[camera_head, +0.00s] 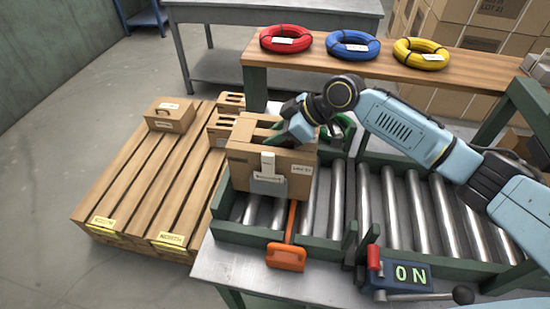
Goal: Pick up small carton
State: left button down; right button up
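A small brown carton (171,117) with a white label and a dark handle on its front sits at the far end of the wooden pallet (150,190). A larger brown carton (240,170) with slotted openings and a white label stands on the near left end of the roller conveyor. My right gripper (290,132) is at the top right of this larger carton. Its fingertips are partly hidden, so I cannot tell whether they are open or touch the carton. My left gripper is not in view.
Red (285,39), blue (352,45) and yellow (420,54) coils lie on a wooden shelf behind. The rollers (400,205) to the right are empty.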

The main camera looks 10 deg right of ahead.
grip_shut()
dwell(1.0)
jog(key=shift+r, duration=0.1)
